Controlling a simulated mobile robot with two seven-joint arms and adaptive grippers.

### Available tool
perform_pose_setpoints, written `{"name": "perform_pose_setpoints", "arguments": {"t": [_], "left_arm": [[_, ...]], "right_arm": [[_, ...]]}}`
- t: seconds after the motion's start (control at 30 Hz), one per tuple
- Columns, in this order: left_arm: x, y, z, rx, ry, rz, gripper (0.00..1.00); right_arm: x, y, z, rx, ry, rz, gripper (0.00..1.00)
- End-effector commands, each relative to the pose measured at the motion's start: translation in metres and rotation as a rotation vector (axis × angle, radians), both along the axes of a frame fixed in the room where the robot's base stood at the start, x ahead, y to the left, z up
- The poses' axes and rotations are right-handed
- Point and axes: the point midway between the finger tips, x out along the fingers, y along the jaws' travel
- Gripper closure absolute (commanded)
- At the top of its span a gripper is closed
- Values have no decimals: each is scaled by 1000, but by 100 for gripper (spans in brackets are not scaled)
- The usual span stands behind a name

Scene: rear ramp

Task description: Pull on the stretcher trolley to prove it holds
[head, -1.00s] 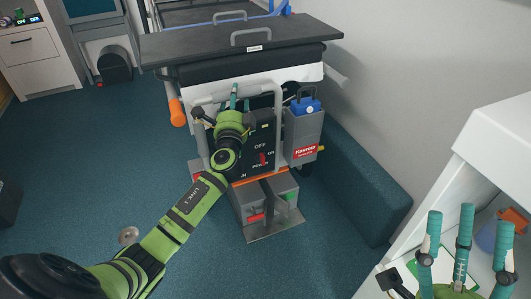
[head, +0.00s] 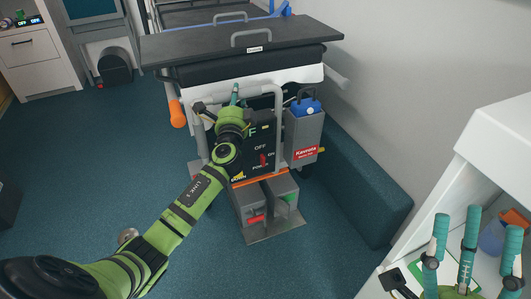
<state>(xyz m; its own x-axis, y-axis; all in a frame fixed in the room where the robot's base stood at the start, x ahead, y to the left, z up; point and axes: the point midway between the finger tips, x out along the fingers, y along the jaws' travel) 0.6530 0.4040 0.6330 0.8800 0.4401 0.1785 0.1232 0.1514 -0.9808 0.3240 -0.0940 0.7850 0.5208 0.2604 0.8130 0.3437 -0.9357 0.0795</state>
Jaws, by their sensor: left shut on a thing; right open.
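The stretcher trolley (head: 255,82) stands in the middle, with a dark flat top, a black padded layer and a grey tubular push frame (head: 279,120) at its near end. My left gripper (head: 232,103) reaches up to this end and is shut on the grey frame; its own wrist hides most of the contact. A black panel (head: 263,137) marked OFF and ON with a red lever sits just right of the wrist. Below it are two grey blocks (head: 284,190) with red and green tabs, over a floor plate (head: 275,228). My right gripper (head: 464,240) is open at the lower right, far from the trolley.
A grey holder with a blue-topped container (head: 306,106) hangs on the trolley's right. A padded teal bench (head: 365,185) and wall close off the right side. A white shelf unit (head: 500,140) stands by my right gripper. Blue floor (head: 90,170) is free on the left.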

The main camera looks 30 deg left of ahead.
Motion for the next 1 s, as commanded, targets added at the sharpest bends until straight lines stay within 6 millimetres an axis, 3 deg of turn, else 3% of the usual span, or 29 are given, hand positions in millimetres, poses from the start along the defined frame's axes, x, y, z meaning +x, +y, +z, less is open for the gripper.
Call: {"name": "perform_pose_setpoints", "arguments": {"t": [1.0], "left_arm": [[-9, -15, -5, -4, 5, -7, 100]], "right_arm": [[0, 1, 3, -3, 1, 2, 46]]}}
